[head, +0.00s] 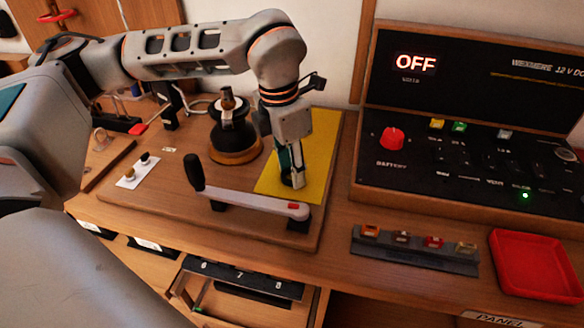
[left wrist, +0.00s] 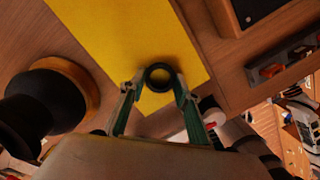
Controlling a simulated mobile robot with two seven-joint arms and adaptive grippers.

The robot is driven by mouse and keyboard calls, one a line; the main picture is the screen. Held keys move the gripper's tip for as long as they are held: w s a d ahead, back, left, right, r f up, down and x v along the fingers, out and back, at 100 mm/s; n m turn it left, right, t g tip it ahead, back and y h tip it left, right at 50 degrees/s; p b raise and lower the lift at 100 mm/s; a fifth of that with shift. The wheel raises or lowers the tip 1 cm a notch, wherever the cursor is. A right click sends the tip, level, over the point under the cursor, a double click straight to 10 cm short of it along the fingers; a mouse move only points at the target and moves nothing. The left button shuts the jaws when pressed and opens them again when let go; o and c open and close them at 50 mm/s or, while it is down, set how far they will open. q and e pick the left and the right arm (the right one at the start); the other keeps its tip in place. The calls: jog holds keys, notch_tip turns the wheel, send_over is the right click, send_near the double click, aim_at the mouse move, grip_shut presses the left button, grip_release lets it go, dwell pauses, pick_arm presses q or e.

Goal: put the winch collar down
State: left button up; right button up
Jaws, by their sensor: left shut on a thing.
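The winch collar (left wrist: 160,77) is a small black ring, seen between my left fingertips in the left wrist view. My left gripper (left wrist: 158,88) is shut on it, with one green-padded finger on each side. In the head view my left gripper (head: 292,178) points down over the yellow mat (head: 322,140), and the collar shows only as a dark bit (head: 286,181) at the fingertips. I cannot tell whether the collar touches the mat. The mat also fills the upper middle of the left wrist view (left wrist: 120,30). My right gripper is not in view.
The black winch (head: 232,135) on its wooden base stands left of the mat. A winch handle (head: 250,201) with a black grip lies along the board's front, close to the gripper. A control panel (head: 460,150), a fuse strip (head: 415,255) and a red tray (head: 535,265) are to the right.

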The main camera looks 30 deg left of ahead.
aim_at(285, 178)
pick_arm(q)
jog(key=shift+f, duration=0.1)
jog(key=o, duration=1.1)
jog(key=shift+o, duration=0.2)
jog(key=shift+r, duration=0.3)
notch_tip(285, 178, up, 12)
jog(key=s+p, duration=0.1)
jog(key=p, duration=0.1)
jog(key=shift+s+a+f, duration=0.15)
jog(key=shift+a+f, duration=0.05)
jog(key=shift+a, duration=0.15)
